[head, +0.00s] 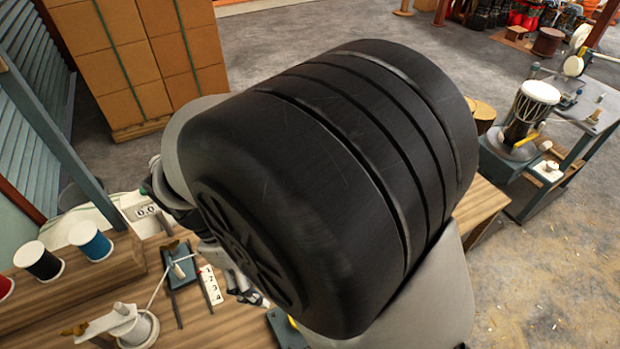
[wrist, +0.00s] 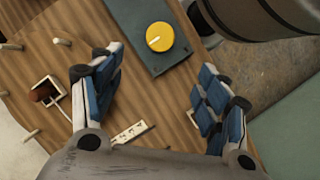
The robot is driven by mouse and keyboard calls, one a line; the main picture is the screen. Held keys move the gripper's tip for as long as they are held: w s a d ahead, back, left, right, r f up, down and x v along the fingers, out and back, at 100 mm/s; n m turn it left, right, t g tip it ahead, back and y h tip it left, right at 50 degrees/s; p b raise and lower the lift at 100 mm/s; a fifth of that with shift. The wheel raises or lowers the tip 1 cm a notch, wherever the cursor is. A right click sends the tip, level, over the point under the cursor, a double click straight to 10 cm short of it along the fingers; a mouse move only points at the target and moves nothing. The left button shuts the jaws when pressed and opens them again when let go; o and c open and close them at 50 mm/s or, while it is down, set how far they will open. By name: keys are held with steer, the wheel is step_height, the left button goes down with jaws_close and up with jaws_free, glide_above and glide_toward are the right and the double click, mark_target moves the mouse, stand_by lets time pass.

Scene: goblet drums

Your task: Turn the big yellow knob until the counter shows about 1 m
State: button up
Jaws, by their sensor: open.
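The big yellow knob (wrist: 159,37) sits on a dark blue-green box (wrist: 140,18) in the wrist view. A short white mark on it points left. My gripper (wrist: 155,85) is open and empty, its blue-padded fingers wide apart. The knob lies beyond the fingertips, between the two fingers' lines and apart from both. In the head view my gripper (head: 245,288) is partly hidden behind my large black arm joint. The white counter (head: 148,211) shows what looks like 0.0, with its right part cut off by my arm.
A blue spool (head: 91,242) and a black spool (head: 40,262) stand on a wooden step at left. A number card (head: 209,285) lies on the bench. A winding crank with a white spool (head: 138,328) is at the front. A goblet drum (head: 525,115) stands on another bench at right.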

steer(key=b+x, duration=0.6)
steer(key=x, duration=1.1)
steer(key=shift+s+d, duration=0.1)
steer(key=shift+d, duration=0.1)
steer(key=c, duration=1.1)
steer(key=shift+o, duration=0.2)
steer(key=shift+m, duration=0.4)
